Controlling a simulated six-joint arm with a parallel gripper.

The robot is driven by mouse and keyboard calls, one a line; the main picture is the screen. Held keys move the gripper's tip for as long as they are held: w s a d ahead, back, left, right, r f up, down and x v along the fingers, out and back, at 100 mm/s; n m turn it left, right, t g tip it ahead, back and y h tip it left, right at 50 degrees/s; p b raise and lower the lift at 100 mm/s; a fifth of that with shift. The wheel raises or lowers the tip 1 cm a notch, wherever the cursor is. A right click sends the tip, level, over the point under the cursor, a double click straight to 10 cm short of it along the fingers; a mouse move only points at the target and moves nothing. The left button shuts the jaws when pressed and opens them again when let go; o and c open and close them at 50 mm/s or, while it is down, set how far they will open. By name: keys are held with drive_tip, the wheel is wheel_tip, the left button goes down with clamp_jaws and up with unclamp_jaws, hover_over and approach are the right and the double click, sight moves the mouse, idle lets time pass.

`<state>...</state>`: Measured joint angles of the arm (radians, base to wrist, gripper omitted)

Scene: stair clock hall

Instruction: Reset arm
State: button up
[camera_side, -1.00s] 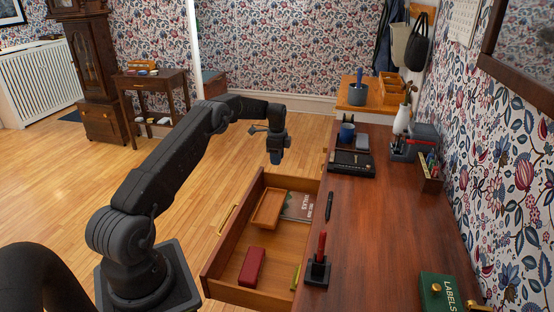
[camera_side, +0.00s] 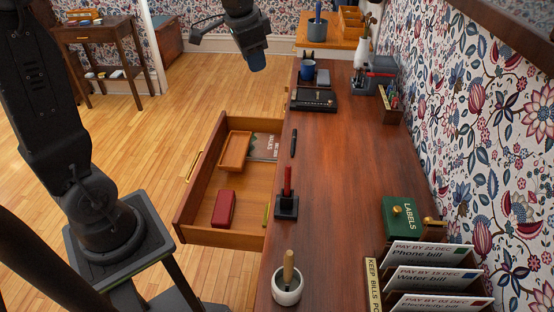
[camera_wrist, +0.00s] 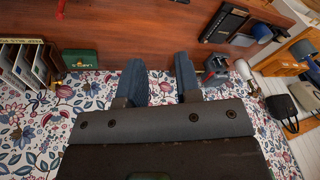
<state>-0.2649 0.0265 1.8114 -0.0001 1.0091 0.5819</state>
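My gripper (camera_side: 257,62) is held up in the air at the top of the side view, well clear of the drawer and the desk. In the wrist view its two blue-grey fingers (camera_wrist: 160,78) are apart, with nothing between them. The wrist view looks past the fingers at the flowered wall and the desk edge. My arm rises at the left of the side view, and part of it is cut off by the frame.
The desk's drawer (camera_side: 188,212) is pulled open, holding a wooden tray (camera_side: 235,151), a red case (camera_side: 223,208) and a book (camera_side: 263,146). The desktop (camera_side: 345,190) carries a pen, a black stand (camera_side: 286,206), a white pot (camera_side: 287,291), a green labels box (camera_side: 402,218) and bills.

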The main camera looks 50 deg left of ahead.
drive_tip(key=s+d+f+n+t, duration=0.1)
drive_tip(key=s+d, duration=0.4)
drive_tip(key=s, duration=0.5)
drive_tip(key=s+d+f+n+t, duration=0.1)
drive_tip(key=s+d+n, duration=0.1)
drive_tip(key=s+d, duration=0.3)
drive_tip(key=s, duration=0.4)
drive_tip(key=shift+s+d+f+n+h, duration=0.25)
drive_tip(key=shift+s+d+n+h, duration=0.05)
drive_tip(key=shift+s+d+h, duration=0.1)
